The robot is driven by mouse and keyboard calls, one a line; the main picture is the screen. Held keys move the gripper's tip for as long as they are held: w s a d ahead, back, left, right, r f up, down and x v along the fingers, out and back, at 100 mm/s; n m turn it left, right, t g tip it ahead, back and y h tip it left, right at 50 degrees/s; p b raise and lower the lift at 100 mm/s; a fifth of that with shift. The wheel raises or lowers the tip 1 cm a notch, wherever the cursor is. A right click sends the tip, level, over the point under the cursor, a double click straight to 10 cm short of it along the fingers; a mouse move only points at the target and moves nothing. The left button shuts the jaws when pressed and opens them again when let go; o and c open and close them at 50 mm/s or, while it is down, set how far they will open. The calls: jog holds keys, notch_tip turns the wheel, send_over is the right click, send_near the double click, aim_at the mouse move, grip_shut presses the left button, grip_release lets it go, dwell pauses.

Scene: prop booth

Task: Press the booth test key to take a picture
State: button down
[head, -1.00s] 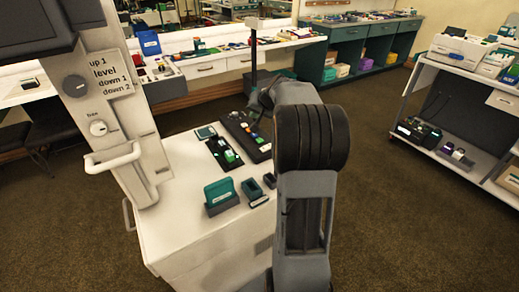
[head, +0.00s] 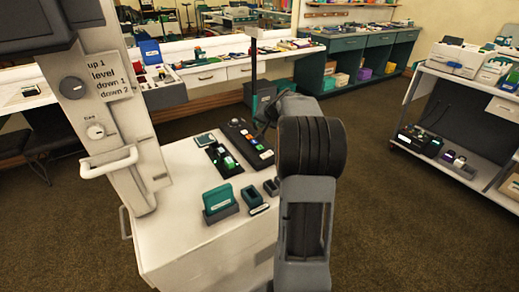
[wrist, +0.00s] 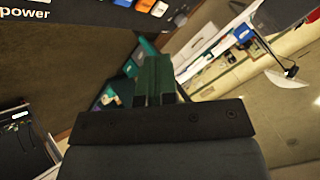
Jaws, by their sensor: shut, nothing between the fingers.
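A black control panel (head: 240,135) with a few coloured keys lies on the white counter (head: 190,255), left of my arm in the head view. I cannot read which is the test key. My gripper (wrist: 155,62) is shut and empty, its dark green fingers apart from the panel in that picture. In the head view my arm hides it.
A teal card in a grey holder (head: 219,215) and small grey trays (head: 252,196) stand on the counter's front. A black tray with small items (head: 222,160) lies left of the panel. A thin dark post (head: 254,70) rises behind. Open carpet (head: 410,220) lies right.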

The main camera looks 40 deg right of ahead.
jog(key=b, duration=0.5)
send_over(261, 147)
notch_tip(261, 147, down, 7)
jog(key=shift+w+r, duration=0.1)
jog(key=shift+r, duration=0.05)
jog(key=shift+f, duration=0.45)
jog(key=shift+f+b, duration=0.25)
jog(key=shift+b, duration=0.25)
dwell(0.9)
jog(key=shift+f+b, duration=0.2)
jog(key=shift+b, duration=0.1)
jog(key=shift+f+b, duration=0.35)
jog(key=shift+b, duration=0.1)
dwell(0.8)
jog(key=shift+r, duration=0.2)
jog(key=shift+r+p, duration=0.5)
jog(key=shift+r, duration=0.1)
